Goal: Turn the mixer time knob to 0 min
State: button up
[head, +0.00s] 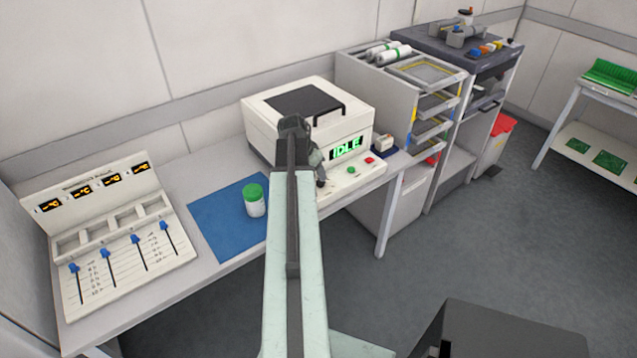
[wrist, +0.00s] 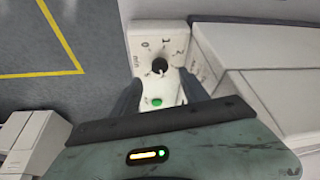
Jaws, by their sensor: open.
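The mixer (head: 262,135) is a white box with a dark lid window and a green display reading IDLE. Its time knob (wrist: 159,66) is a small black round knob on the white front panel (wrist: 143,48), with printed marks around it. I cannot tell where its pointer stands. The knob shows between and just beyond the fingertips; no contact is visible. A green button (wrist: 156,101) lies nearer my palm.
A red button (head: 369,160) sits right of the green one. A jar with a green lid (head: 254,200) stands on a blue mat (head: 215,218). A slider panel (head: 105,235) is at the left. A grey shelf trolley (head: 355,90) stands right of the mixer; open floor lies in front.

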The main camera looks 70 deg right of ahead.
aim_at(320, 182)
jog(key=b+x, duration=0.4)
jog(key=x, duration=0.2)
jog(key=shift+f+b, duration=0.1)
jog(key=shift+b, duration=0.2)
grip_shut()
